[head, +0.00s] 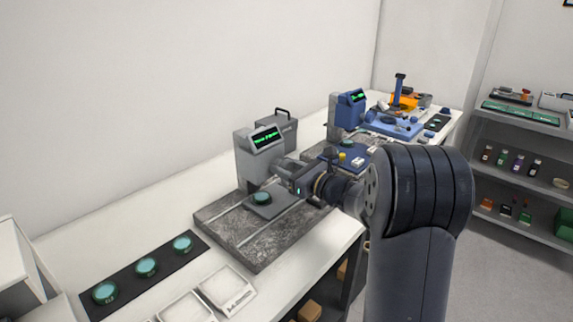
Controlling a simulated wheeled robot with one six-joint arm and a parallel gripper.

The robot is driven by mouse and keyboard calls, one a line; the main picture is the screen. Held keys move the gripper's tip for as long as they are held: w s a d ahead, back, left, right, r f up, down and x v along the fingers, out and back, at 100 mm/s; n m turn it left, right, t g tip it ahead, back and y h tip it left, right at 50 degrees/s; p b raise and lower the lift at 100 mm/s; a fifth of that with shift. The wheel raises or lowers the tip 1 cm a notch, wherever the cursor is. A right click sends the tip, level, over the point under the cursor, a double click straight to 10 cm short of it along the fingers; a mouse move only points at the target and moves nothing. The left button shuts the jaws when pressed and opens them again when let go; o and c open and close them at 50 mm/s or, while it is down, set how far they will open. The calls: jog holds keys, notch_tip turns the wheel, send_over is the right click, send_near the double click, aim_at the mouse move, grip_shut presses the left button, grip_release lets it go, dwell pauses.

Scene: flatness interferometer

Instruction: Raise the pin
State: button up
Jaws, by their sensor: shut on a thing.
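My gripper (283,168) reaches in from the right to the front of the grey instrument (262,158), whose small screen shows green marks. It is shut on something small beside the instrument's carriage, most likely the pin. The fingers and wrist cover it, so the pin itself cannot be made out, nor how high it stands. A round green optic (262,198) sits on the grey carriage plate (275,208) just below and left of my gripper. The plate stands on two rails over a speckled granite base (255,248).
A black mat (125,282) with three green optics lies at the left, beside white trays (225,288). A blue instrument (348,112) and a blue tray (328,152) with small items stand behind my arm. A grey shelf (520,132) is at the right.

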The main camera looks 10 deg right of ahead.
jog(key=shift+f+m, duration=0.1)
jog(key=shift+m, duration=0.2)
dwell(0.4)
jog(key=o, duration=1)
jog(key=b+v, duration=0.1)
jog(key=v, duration=1)
jog(key=shift+w+a, duration=0.1)
jog(key=shift+a, duration=0.05)
jog(key=p+x, duration=0.1)
jog(key=x, duration=0.9)
jog(key=shift+w+a, duration=0.2)
jog(key=shift+w, duration=0.15)
jog(key=shift+s, duration=0.1)
